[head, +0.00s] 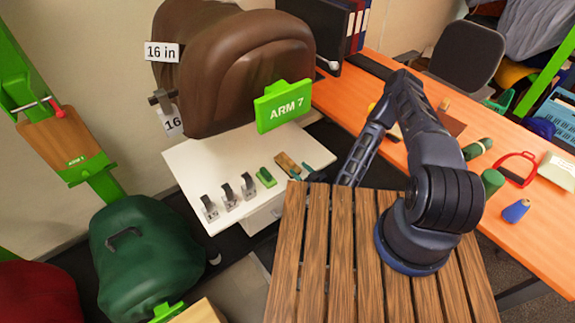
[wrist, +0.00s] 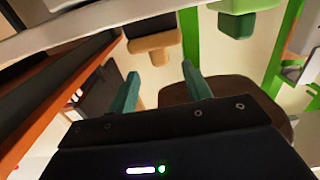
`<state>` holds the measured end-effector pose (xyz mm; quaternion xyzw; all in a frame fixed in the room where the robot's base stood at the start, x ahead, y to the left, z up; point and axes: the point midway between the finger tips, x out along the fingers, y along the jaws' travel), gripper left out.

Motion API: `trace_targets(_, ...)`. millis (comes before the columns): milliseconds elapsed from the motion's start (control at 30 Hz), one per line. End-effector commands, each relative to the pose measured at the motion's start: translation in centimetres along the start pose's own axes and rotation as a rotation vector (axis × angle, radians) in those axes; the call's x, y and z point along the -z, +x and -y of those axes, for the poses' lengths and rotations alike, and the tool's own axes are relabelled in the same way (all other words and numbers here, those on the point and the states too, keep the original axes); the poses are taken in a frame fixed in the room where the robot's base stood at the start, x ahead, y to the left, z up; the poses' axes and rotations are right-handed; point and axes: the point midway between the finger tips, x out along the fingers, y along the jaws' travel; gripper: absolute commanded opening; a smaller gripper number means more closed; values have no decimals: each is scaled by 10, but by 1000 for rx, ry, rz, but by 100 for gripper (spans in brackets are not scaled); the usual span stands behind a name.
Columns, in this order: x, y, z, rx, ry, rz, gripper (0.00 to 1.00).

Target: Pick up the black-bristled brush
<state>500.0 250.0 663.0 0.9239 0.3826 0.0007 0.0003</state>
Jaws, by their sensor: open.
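On the white tabletop (head: 225,172) below the brown saddle, a small brown wooden piece (head: 287,162) lies beside a small green block (head: 265,177). Either could be a brush; no black bristles can be made out at this size. My gripper (head: 303,171) is just right of the brown piece, partly hidden behind the slatted wooden surface and my arm. In the wrist view its two teal fingers (wrist: 162,88) stand wide apart with nothing held between them.
Several metal clips (head: 229,197) stand in a row on the white tabletop. The brown saddle (head: 245,70) and green ARM 7 sign (head: 284,106) rise behind it. The slatted wooden surface (head: 340,250) is in front. An orange table (head: 480,200) with small items is at right.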

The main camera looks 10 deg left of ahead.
Motion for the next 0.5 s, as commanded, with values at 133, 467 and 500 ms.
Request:
trace_targets(133,0,23,0,-1,0,-2,49)
trace_targets(467,0,48,1,0,1,-1,49)
trace_targets(500,0,52,1,0,1,0,49)
